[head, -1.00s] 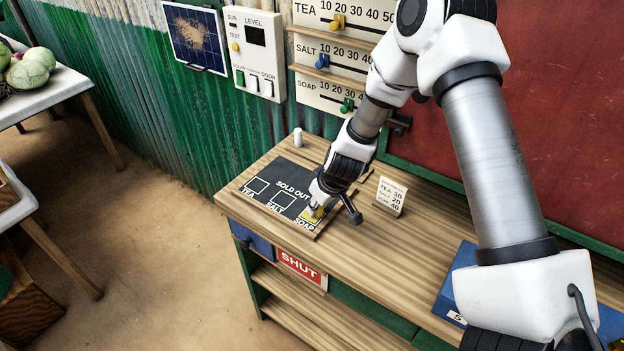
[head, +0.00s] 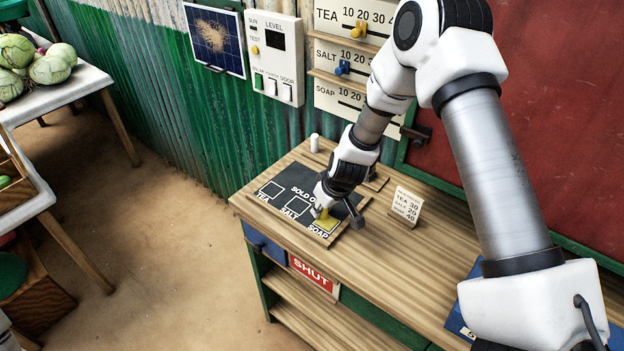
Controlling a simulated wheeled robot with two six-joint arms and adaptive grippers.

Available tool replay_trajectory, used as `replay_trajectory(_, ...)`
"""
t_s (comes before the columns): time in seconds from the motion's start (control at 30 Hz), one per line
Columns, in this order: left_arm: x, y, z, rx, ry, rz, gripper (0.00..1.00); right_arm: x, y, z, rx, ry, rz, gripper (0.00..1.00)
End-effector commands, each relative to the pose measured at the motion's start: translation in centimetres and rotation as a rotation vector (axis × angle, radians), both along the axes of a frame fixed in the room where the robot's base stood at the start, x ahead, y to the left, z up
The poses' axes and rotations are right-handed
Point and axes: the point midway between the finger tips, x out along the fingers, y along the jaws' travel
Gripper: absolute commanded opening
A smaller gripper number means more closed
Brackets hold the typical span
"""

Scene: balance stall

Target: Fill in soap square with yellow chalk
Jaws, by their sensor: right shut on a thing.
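The dark "SOLD OUT" board (head: 279,188) lies on the wooden counter with squares marked TEA, SALT and SOAP. The TEA square (head: 272,190) and SALT square (head: 297,206) are dark inside with white outlines. The soap square (head: 326,224) at the board's right front corner shows yellow over the part I can see. My right gripper (head: 321,210) points down at this square and is shut on a small yellow thing, seemingly the yellow chalk, mostly hidden by the fingers. I cannot tell exactly where its tip touches. My left gripper is out of view.
A white cylinder (head: 314,143) stands behind the board. A price card (head: 406,206) stands to its right. A blue box (head: 460,318) sits at the counter's right, partly behind my arm. The counter between card and box is clear.

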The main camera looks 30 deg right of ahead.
Motion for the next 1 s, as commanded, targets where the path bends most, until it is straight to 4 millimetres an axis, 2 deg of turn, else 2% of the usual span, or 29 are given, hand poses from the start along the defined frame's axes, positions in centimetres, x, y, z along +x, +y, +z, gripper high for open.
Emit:
replay_trajectory(0.07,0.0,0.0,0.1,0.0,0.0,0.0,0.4,0.2,0.1,0.1,0.0,-0.001,-0.001,0.0)
replay_trajectory(0.2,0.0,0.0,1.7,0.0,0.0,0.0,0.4,0.3,0.4,2.8,0.004,-0.004,0.0,0.0)
replay_trajectory(0.7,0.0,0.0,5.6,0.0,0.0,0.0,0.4,0.6,1.2,7.1,0.003,-0.002,0.004,0.0)
replay_trajectory(1.0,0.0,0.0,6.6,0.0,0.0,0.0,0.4,0.7,1.5,8.3,0.003,-0.002,0.004,0.0)
